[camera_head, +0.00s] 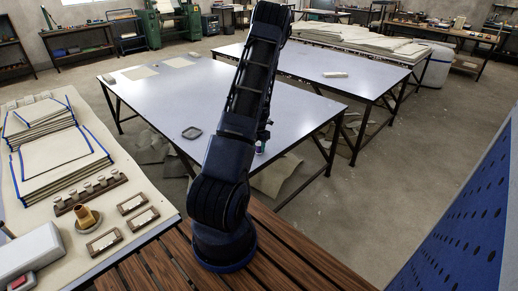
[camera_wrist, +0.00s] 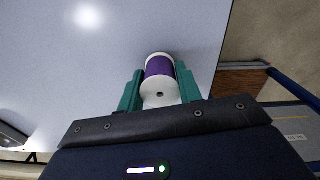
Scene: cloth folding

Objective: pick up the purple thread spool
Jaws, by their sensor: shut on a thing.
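The purple thread spool (camera_wrist: 158,68) has white ends and shows in the wrist view, lying with one round white end toward the camera. My gripper (camera_wrist: 160,88) has its two green fingers against the spool's left and right sides and is shut on it. In the head view my arm hides most of the gripper, and a small part of the spool (camera_head: 260,149) shows beside the arm at the near edge of the grey table (camera_head: 290,110). I cannot tell whether the spool still touches the table top.
A bench at left holds folded cloth (camera_head: 57,154) and small wooden frames (camera_head: 104,242). Most of the grey table is clear.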

